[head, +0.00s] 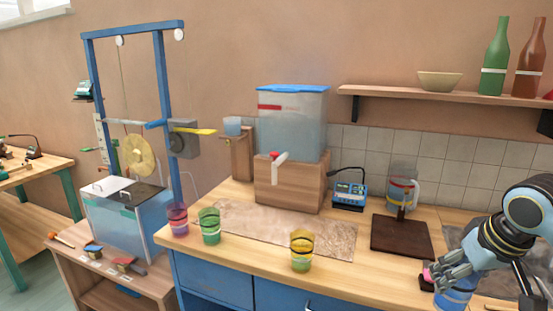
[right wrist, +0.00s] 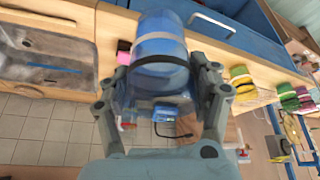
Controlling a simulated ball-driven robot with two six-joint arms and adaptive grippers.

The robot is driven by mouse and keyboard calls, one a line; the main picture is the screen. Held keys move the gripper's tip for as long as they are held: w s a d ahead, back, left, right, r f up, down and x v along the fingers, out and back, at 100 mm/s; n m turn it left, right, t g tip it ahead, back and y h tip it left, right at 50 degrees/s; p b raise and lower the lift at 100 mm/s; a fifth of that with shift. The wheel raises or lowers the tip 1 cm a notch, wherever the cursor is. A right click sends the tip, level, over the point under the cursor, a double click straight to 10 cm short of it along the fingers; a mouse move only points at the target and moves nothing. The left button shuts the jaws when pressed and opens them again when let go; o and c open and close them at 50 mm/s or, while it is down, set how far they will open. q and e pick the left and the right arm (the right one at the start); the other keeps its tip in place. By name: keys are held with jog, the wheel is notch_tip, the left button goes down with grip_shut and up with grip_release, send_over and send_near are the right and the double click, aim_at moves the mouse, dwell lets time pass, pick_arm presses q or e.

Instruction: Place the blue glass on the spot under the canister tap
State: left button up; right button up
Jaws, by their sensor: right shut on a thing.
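The blue glass (head: 455,294) is at the front right of the counter in the head view, partly hidden by my right gripper (head: 452,276). In the right wrist view, the glass (right wrist: 158,48), clear blue with a dark band, sits between both fingers of the gripper (right wrist: 160,78), which is shut on it. I cannot tell whether its base touches the counter. The clear canister (head: 292,128) with a blue lid stands on a wooden block (head: 300,188). Its red and white tap (head: 279,162) hangs over a stone-patterned mat (head: 280,231). No glass stands directly below the tap. My left gripper is not in view.
Purple (head: 177,219), green (head: 209,226) and yellow (head: 301,250) glasses stand along the counter's front. A dark board (head: 402,237), a jug (head: 402,187) and a blue device (head: 349,189) lie between gripper and canister. A pink sponge (right wrist: 123,52) and sink (right wrist: 45,52) are beside the gripper.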

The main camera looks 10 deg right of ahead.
jog(key=shift+w+f, duration=0.15)
jog(key=shift+f, duration=0.4)
jog(key=shift+b+x, duration=0.95)
jog(key=shift+b, duration=0.05)
pick_arm(q)
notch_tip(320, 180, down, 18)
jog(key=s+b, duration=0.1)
jog(key=b, duration=1.4)
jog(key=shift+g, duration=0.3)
pick_arm(e)
notch_tip(320, 180, down, 16)
jog(key=shift+s, duration=0.35)
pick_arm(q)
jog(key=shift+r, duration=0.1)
pick_arm(e)
jog(key=shift+a+r, duration=0.1)
